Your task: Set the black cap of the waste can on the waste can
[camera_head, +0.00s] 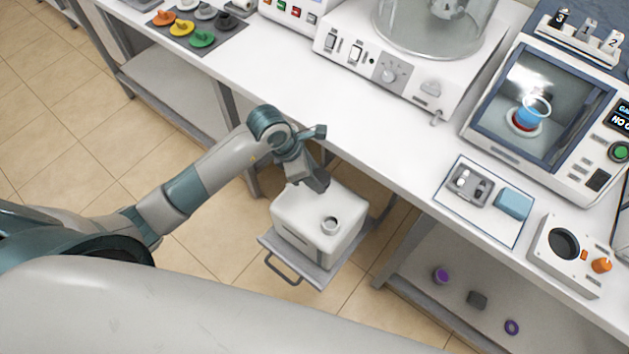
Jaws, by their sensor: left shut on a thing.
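The waste can (303,238) is a white boxy container on a grey pull-out tray below the bench. My left gripper (318,184) is above the back part of the can, behind the neck in the picture. It is shut on a small dark thing, which I take to be the black cap; it blends with the dark fingertips, so its outline is not clear. My right gripper is not in view.
The white bench (285,75) runs behind the can, its front edge close to my left wrist. The grey tray (318,280) has a handle in front. A lower shelf (430,310) at right holds small purple and grey pieces. Tiled floor (210,270) is free at left.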

